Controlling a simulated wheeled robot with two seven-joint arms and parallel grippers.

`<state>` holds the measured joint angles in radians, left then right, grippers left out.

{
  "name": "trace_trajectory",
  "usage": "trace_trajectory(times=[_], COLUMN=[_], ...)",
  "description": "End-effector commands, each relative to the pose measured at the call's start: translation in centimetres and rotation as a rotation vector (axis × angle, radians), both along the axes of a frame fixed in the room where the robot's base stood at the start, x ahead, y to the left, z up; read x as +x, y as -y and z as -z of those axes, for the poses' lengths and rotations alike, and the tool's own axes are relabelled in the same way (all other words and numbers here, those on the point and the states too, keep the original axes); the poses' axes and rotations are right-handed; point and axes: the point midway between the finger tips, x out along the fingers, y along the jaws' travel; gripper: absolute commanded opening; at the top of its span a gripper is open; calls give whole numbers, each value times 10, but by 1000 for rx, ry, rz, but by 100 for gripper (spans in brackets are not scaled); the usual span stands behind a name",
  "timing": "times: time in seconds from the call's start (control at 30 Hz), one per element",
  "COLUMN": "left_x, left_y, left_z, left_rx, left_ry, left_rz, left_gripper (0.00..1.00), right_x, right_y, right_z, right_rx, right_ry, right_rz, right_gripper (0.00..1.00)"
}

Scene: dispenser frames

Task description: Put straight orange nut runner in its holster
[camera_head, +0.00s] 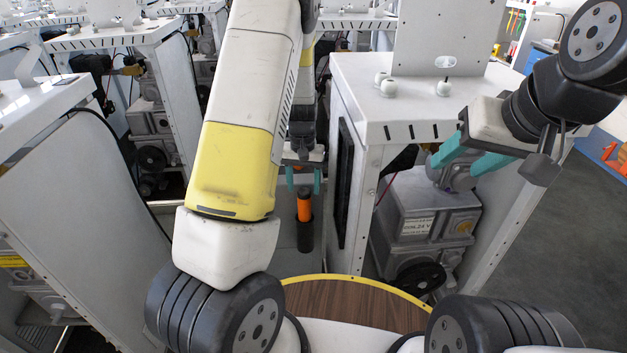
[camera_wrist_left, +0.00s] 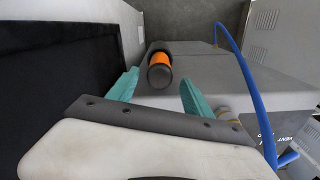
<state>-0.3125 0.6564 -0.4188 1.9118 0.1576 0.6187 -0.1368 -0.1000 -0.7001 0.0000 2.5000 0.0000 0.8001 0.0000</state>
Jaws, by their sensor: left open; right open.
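The straight orange nut runner (camera_head: 304,208) stands upright between the dispenser frames, its lower part inside a dark tube-like holster (camera_head: 305,238). In the left wrist view the orange body and dark end of the nut runner (camera_wrist_left: 159,66) show ahead of the fingers, with the dark holster rim (camera_wrist_left: 158,46) around it. My left gripper (camera_head: 303,180) is open and empty, just above the nut runner and apart from it. Its teal fingers also show in the left wrist view (camera_wrist_left: 160,92), one to either side.
White dispenser frames stand to the left (camera_head: 75,170) and right (camera_head: 410,95), leaving a narrow gap around the holster. A grey motor unit (camera_head: 420,225) sits inside the right frame. A blue hose (camera_wrist_left: 250,90) runs along the right in the wrist view. Open floor (camera_head: 560,250) lies at right.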

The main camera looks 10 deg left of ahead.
Motion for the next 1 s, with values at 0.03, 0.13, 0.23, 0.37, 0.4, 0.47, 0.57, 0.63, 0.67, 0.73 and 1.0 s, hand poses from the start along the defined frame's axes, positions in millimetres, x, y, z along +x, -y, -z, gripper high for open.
trace_trajectory(times=[0.03, 0.13, 0.23, 0.37, 0.4, 0.47, 0.57, 0.63, 0.67, 0.73, 1.0], left_x=[1, 1, 1, 0, -2, -6, -19, -35, -42, -62, -150], left_y=[1, 0, 0, 0, 1, 2, 6, 9, 11, 13, 20], left_z=[-12, -29, -42, -53, -59, -71, -104, -133, -145, -174, -256], left_rx=[-1, -1, -1, -4, -10, -28, -75, -115, -132, -164, -225], left_ry=[6, 4, 3, 4, 9, 22, 65, 105, 124, 170, 356], left_rz=[1, 0, 0, -1, -2, -6, -11, -12, -10, -6, 33], left_gripper=[59, 59, 59, 59, 59, 59, 59, 59, 59, 59, 59], right_x=[0, 0, 0, 0, 0, 0, 0, 0, 0, 0, 0], right_y=[0, 0, 0, 0, 0, 0, 0, 0, 0, 0, 0], right_z=[0, 0, 0, 0, 0, 0, 0, 0, 0, 0, 0], right_rx=[0, 0, 0, 0, 0, 0, 0, 0, 0, 0, 0], right_ry=[0, 0, 0, 0, 0, 0, 0, 0, 0, 0, 0], right_rz=[0, 0, 0, 0, 0, 0, 0, 0, 0, 0, 0], right_gripper=[52, 52, 52, 52, 52, 52, 52, 52, 52, 52, 52])
